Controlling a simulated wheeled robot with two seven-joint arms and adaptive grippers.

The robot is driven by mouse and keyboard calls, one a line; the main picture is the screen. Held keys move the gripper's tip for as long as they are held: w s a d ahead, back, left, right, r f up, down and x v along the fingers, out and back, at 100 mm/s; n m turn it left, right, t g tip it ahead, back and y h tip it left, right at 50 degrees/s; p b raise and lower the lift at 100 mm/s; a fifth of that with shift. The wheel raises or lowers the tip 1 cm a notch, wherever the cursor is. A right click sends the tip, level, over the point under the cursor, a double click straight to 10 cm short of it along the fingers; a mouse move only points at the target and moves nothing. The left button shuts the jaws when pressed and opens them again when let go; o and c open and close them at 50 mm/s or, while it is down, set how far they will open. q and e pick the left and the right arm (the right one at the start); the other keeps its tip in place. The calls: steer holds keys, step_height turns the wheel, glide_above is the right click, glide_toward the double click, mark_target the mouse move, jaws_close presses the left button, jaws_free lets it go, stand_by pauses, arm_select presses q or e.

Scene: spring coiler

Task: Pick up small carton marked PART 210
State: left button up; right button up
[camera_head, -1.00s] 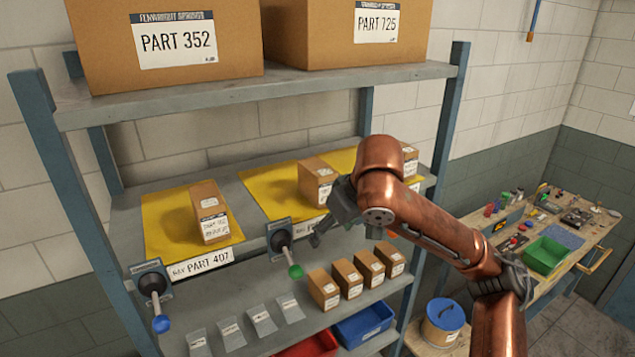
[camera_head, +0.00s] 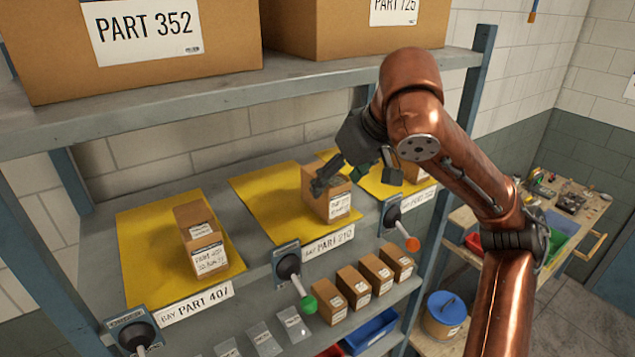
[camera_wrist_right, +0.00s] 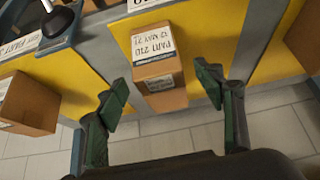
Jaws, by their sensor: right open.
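The small carton marked PART 210 (camera_head: 331,200) stands upright on a yellow mat (camera_head: 262,190) on the middle shelf, behind the BAY PART 210 label. In the right wrist view the carton (camera_wrist_right: 155,60) shows its white PART 210 label, in line with the gap between my fingers. My right gripper (camera_head: 352,178) is over the carton in the head view, its fingers hiding part of the carton's top. In the wrist view the right gripper (camera_wrist_right: 168,90) is open, one finger to each side of the carton, with nothing held. My left gripper is not in view.
Another carton (camera_head: 201,240) stands on the left mat, and one (camera_head: 415,172) on the right mat. Levers with green (camera_head: 309,305) and orange (camera_head: 412,244) knobs jut from the shelf front. The upper shelf (camera_head: 230,95) with big boxes overhangs. Several small cartons line the lower shelf.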

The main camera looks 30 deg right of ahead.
steer(key=shift+w+f, duration=0.1)
steer(key=shift+w, duration=0.3)
steer(key=shift+x, duration=0.95)
steer(key=shift+w+f+p, duration=0.1)
steer(key=shift+f+p, duration=0.3)
steer(key=shift+p, duration=0.1)
steer(key=p+x, duration=0.1)
steer(key=x, duration=0.3)
steer(key=shift+w+f, duration=0.15)
steer(key=shift+w, duration=0.2)
steer(key=shift+f, duration=0.1)
steer(key=c, duration=0.5)
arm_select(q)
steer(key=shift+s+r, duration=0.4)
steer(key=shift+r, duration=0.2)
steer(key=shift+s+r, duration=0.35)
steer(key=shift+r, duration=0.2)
arm_select(e)
jaws_close()
